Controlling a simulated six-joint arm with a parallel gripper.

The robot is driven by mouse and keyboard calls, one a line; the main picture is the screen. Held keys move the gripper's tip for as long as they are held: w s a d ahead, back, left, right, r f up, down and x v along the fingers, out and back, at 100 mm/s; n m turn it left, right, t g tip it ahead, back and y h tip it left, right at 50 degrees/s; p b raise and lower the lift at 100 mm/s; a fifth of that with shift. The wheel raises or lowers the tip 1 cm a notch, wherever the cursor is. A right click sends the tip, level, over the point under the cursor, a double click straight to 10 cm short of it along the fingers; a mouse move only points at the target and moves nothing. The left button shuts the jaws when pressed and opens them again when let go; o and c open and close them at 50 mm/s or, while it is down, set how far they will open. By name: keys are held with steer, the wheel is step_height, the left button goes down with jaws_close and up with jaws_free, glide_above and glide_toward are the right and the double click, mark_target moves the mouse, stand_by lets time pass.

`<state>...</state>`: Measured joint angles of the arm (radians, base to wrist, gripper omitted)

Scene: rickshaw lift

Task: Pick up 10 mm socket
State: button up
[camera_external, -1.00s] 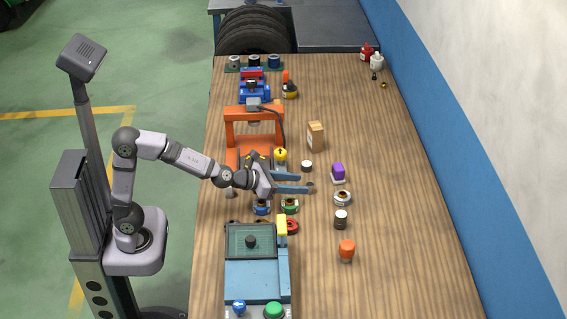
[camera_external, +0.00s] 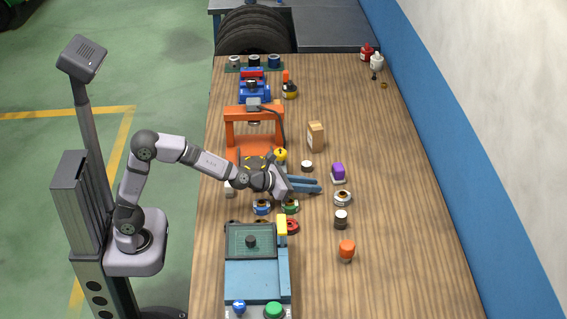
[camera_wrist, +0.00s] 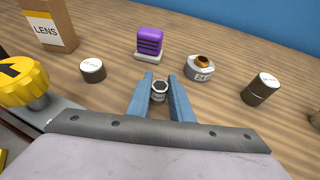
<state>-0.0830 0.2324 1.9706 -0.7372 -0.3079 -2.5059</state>
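A small pale metal socket with a dark hexagonal opening (camera_wrist: 159,87) stands between the two blue fingers of my gripper (camera_wrist: 160,95) in the wrist view. Its size marking is too small to read. The fingers are apart, one on each side of it, with little room to spare. I cannot make out clear contact. In the external view my gripper (camera_external: 318,187) is low over the middle of the table, and the socket is hidden by the fingers.
Around the fingers stand a purple block on a pale base (camera_wrist: 149,43), a nut-like part with a copper-coloured top (camera_wrist: 200,68), a dark canister (camera_wrist: 260,90), a white-topped cap (camera_wrist: 93,70) and a LENS box (camera_wrist: 49,25). An orange press frame (camera_external: 238,113) stands left.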

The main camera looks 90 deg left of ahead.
jaws_close()
step_height(320, 180, up, 10)
steer(key=p, duration=0.6)
